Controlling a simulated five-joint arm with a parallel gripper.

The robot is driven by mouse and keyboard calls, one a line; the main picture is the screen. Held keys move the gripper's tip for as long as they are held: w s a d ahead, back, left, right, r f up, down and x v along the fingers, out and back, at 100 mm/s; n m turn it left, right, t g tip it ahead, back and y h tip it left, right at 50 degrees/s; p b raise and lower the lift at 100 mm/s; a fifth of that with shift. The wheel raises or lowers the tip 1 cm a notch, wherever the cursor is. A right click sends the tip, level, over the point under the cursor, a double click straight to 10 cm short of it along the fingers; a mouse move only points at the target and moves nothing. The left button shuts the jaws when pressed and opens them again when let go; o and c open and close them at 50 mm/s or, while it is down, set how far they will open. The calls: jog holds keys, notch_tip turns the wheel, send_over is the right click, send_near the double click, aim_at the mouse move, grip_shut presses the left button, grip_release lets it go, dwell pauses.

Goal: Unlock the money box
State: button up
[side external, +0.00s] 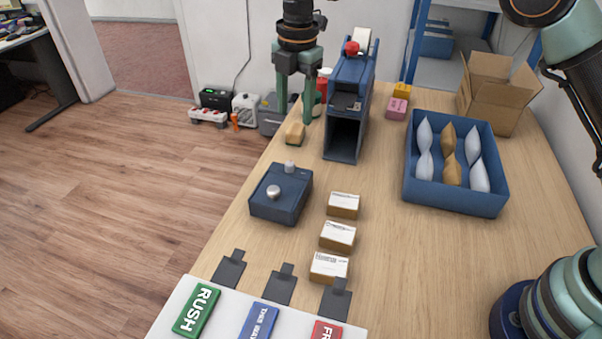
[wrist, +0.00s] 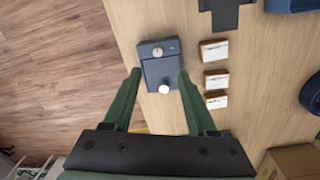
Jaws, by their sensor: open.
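The money box (side external: 281,196) is a dark blue box on the wooden counter, left of the middle. I cannot tell which knob is the lock. My gripper (side external: 296,116) is open and empty, points down, and hangs in the air behind the box in the side external view. In the wrist view the fingertips (wrist: 159,74) appear on either side of the box, apart from it.
Three small parcels (side external: 337,235) stand in a row right of the box. A blue tape dispenser (side external: 349,110) stands behind it. A blue crate (side external: 454,196) holds several pouches. Black tags and a white board with labelled blocks (side external: 196,310) lie at the front.

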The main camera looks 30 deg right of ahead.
aim_at(290, 163)
jog(key=shift+n, duration=0.3)
jog(key=f, duration=0.8)
jog(key=a+f, duration=0.1)
jog(key=f, duration=0.4)
jog(key=shift+w, duration=0.35)
jog(key=shift+c, duration=0.3)
grip_shut()
